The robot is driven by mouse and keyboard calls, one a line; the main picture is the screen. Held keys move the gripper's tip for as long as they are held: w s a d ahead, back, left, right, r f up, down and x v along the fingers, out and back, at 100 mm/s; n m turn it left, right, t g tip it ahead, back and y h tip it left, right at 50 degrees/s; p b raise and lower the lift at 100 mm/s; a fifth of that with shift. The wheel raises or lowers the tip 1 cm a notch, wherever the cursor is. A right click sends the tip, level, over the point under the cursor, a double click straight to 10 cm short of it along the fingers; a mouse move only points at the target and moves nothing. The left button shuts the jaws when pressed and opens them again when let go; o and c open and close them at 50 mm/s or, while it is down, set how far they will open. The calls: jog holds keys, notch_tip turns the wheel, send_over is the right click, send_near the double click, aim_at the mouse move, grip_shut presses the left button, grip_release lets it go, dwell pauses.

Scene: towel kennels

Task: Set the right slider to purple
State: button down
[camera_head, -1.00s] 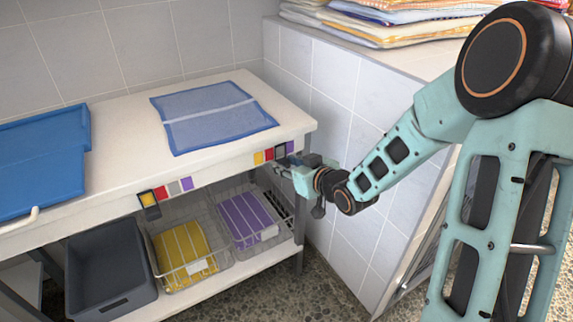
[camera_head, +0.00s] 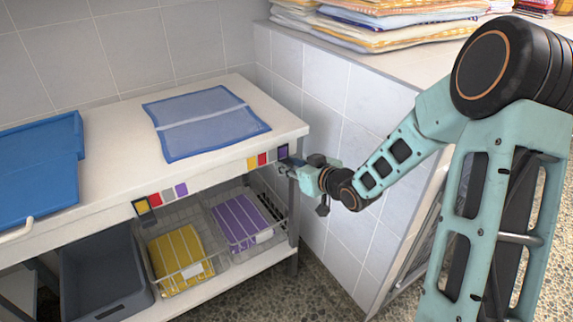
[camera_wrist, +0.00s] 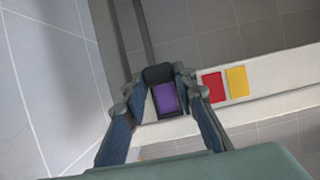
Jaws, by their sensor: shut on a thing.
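The right slider (camera_wrist: 159,74) is a dark tab with a dark frame, at the right end of the front edge's color strip. In the wrist view its frame surrounds the purple patch (camera_wrist: 168,97). In the head view the dark-edged purple patch (camera_head: 283,152) is right of a red patch (camera_head: 262,159) and a yellow patch (camera_head: 252,162). My gripper (camera_wrist: 162,76) is shut on the slider's tab, one finger on each side; it also shows at the counter's right corner in the head view (camera_head: 288,164). Any patch between purple and red is hidden by a finger.
The left slider (camera_head: 141,207) frames yellow on its own strip. Wire baskets with yellow towels (camera_head: 177,252) and purple towels (camera_head: 238,222) and a grey bin (camera_head: 103,274) stand below. A tiled wall (camera_head: 335,115) is close to my arm's right.

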jog(key=c, duration=1.6)
grip_release()
jog(key=shift+w+d, duration=0.15)
jog(key=shift+d, duration=0.15)
jog(key=v, duration=1.2)
